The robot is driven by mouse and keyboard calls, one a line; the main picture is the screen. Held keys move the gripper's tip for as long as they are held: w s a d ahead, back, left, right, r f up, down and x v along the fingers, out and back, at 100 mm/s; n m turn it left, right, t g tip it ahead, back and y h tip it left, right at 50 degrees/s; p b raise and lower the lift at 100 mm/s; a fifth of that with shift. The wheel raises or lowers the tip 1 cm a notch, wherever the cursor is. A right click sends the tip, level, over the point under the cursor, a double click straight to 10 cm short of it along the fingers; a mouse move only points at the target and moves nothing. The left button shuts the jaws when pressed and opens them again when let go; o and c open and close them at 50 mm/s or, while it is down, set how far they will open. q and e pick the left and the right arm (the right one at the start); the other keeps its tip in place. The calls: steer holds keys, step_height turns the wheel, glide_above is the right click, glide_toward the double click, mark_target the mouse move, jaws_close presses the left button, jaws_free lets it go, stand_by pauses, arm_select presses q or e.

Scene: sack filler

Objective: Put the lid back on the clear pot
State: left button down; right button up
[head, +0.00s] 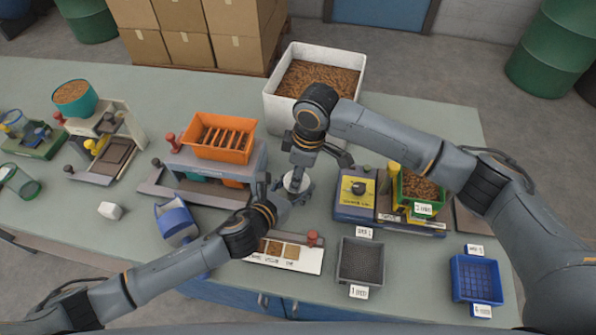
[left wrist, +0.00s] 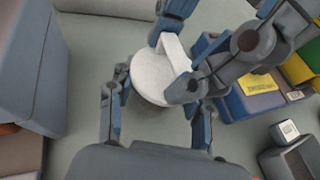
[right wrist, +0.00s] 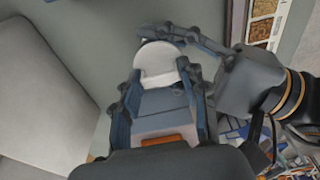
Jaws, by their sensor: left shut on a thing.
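A round white lid (left wrist: 150,78) with a raised white bar lies between my two grippers, near the middle of the table. It also shows in the head view (head: 296,183) and the right wrist view (right wrist: 157,62). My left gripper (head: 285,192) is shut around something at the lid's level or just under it. The clear pot is not distinguishable; fingers and lid cover that spot. My right gripper (right wrist: 160,75) comes from above, with one finger at each end of the bar. Whether these fingers press on it is unclear. Whether the lid is seated cannot be told.
An orange-topped machine (head: 217,140) stands left of the grippers, a blue-and-yellow scale (head: 355,198) close to the right. A white crate of pellets (head: 290,95) is behind. A dark tray (head: 361,263) and a sample card (head: 285,256) lie in front.

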mark_target(303, 181)
steer(key=o, duration=0.3)
steer(key=shift+f, duration=0.2)
steer(key=shift+o, duration=0.2)
steer(key=shift+r, duration=0.1)
step_height(303, 181, up, 8)
steer(key=d, duration=0.1)
steer(key=shift+s+d, duration=0.1)
arm_select(q)
steer(key=c, duration=0.5)
jaws_free()
steer(key=v, duration=1.2)
steer(key=shift+a, duration=0.1)
